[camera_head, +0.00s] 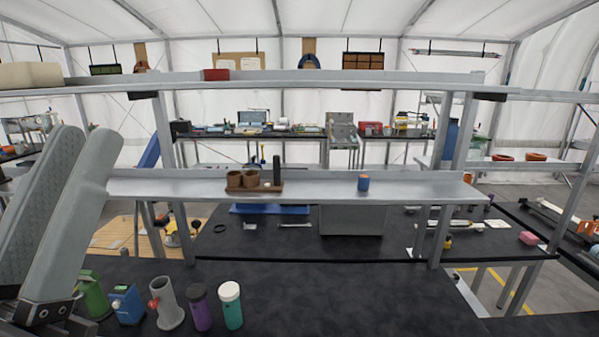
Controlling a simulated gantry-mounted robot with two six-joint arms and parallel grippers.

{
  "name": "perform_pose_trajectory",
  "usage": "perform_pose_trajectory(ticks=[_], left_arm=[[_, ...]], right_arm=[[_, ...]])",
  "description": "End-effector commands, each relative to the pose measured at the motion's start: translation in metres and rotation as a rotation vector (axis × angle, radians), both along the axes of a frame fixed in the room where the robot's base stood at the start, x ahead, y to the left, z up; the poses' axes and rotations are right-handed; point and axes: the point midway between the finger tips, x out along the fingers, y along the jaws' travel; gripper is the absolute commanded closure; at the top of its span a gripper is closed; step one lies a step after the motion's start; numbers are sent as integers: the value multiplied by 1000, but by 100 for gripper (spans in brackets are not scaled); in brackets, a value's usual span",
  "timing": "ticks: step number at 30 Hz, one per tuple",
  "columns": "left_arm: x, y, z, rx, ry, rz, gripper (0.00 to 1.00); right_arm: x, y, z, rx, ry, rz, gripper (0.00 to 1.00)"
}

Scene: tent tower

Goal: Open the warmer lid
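No object is clearly recognisable as the warmer, and I cannot make out its lid. A grey box (352,221) stands behind the raised shelf, its top partly hidden by it. A small blue unit (127,306) stands on the black front table (350,295) at the left. My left arm comes down at the left edge, and its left gripper end (45,313) is low in the corner, left of the blue unit. Its fingertips are not distinguishable, so its opening cannot be told. My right gripper is not in view.
By the blue unit stand a green container (93,295), a grey cylinder (167,305) with a red part, a purple bottle (200,307) and a teal bottle (231,308) with a white cap. The raised shelf (320,188) crosses behind. The front table's middle and right are clear.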

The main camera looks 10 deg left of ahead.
Motion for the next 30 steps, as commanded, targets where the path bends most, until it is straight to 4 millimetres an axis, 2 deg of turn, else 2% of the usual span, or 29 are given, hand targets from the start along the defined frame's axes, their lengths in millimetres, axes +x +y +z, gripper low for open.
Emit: perform_pose_trajectory(ticks=[1, 2, 3, 8, 18, 21, 25, 30], left_arm=[[9, 0, -2, -62, 59, -71, 73], [8, 0, 27, -55, 48, -62, 73], [8, 0, 44, -53, 47, -57, 73], [8, 1, 106, -51, 48, -54, 73], [9, 1, 267, -50, 47, -52, 73], [9, 1, 301, -50, 47, -50, 73], [9, 1, 322, -50, 47, -50, 73], [9, 1, 322, -50, 47, -50, 73]], right_arm=[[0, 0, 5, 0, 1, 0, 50], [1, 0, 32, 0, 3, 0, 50], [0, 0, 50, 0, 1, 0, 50], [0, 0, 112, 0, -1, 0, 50], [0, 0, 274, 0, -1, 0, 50], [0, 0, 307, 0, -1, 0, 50], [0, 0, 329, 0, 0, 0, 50], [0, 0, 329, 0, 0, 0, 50]])
